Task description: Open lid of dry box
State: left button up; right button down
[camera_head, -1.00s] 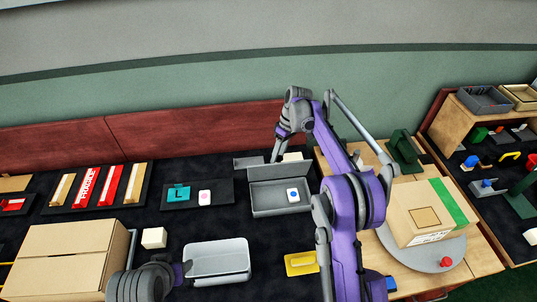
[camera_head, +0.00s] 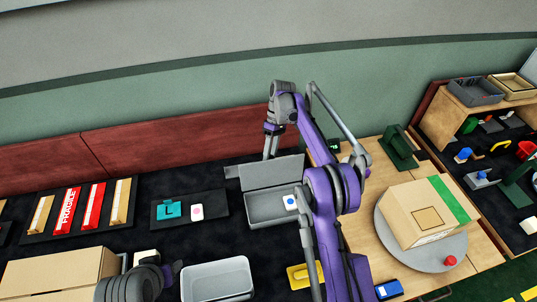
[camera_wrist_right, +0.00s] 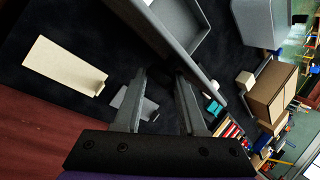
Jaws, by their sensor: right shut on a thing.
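The dry box (camera_head: 265,211) is a grey open tray on the dark table, near the middle of the head view. Its grey lid (camera_head: 272,173) stands raised along the box's back edge. A white block with a blue dot (camera_head: 290,202) is at the box's right side. My right gripper (camera_head: 270,155) is at the lid's upper edge and shut on it. In the right wrist view its fingers (camera_wrist_right: 165,90) straddle the lid's edge (camera_wrist_right: 170,55). My left gripper (camera_head: 170,273) is low at the left, small and dark; its jaw state is unclear.
A light grey bin (camera_head: 217,279) stands in front of the box, with a yellow tray (camera_head: 303,276) to its right. A dark panel (camera_head: 189,208) with a teal piece lies left of the box. A carton (camera_head: 423,212) sits on a round plate at right.

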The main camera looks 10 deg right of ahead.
pick_arm(q)
jog(key=shift+f, duration=0.1)
pick_arm(e)
jog(key=shift+d+f, duration=0.2)
jog(key=shift+d, duration=0.1)
jog(key=c, duration=0.8)
grip_release()
jog(key=shift+c, duration=0.2)
jog(key=o, duration=0.4)
jog(key=shift+d, duration=0.15)
pick_arm(q)
jog(key=shift+d, duration=0.2)
pick_arm(e)
jog(key=shift+r, duration=0.1)
pick_arm(q)
jog(key=shift+a, duration=0.1)
pick_arm(e)
jog(key=shift+a+r, duration=0.1)
jog(key=shift+a, duration=0.15)
pick_arm(q)
jog(key=w+r+p, duration=0.3)
jog(key=r, duration=0.2)
jog(key=shift+r, duration=0.15)
pick_arm(e)
jog(key=v, duration=1)
jog(key=shift+w+d+r, duration=0.15)
jog(key=shift+w+r, duration=0.05)
jog(key=shift+r, duration=0.15)
